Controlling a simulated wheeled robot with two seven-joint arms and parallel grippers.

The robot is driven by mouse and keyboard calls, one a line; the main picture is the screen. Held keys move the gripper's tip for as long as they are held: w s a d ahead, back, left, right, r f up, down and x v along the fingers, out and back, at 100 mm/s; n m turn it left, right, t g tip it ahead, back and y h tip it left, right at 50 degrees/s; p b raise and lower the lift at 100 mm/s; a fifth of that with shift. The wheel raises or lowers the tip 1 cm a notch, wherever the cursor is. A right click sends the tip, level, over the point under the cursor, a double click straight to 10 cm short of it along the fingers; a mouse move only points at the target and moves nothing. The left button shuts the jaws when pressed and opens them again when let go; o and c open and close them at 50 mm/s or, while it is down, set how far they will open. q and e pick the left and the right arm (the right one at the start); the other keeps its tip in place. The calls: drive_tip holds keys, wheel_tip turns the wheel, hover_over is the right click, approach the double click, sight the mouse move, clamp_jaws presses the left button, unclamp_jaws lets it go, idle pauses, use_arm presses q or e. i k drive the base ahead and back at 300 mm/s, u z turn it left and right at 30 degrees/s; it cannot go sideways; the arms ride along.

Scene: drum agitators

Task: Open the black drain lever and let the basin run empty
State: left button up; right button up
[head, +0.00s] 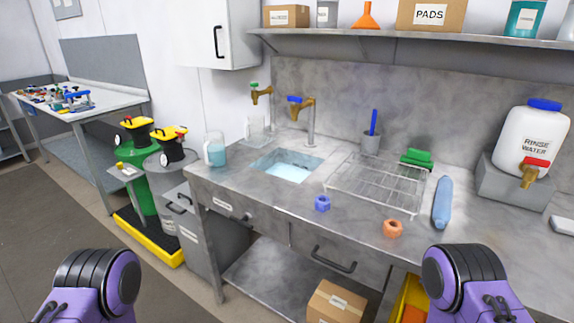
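The sink basin (285,170) is set in the grey counter and holds light blue water. A small dark part (246,217) sits on the counter's front panel below the basin, beside a white label (223,204). It looks like the black drain lever, but it is too small to tell its position. Purple and black parts of my two arms show at the bottom left and bottom right, well short of the counter. Neither gripper's fingers are in view.
A blue-handled tap (301,107) and a green-handled tap (260,92) stand behind the basin. A jug (215,150) is left of it, a wire rack (376,184) right. Blue (322,203) and orange (393,229) nuts lie near the front edge.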

sight(241, 222)
drive_tip(key=u, duration=0.2)
drive_tip(key=i, duration=0.65)
drive_tip(key=u, duration=0.15)
drive_tip(key=k, duration=0.5)
drive_tip(key=u, duration=1)
drive_tip(key=i, duration=0.65)
drive_tip(key=z, duration=0.75)
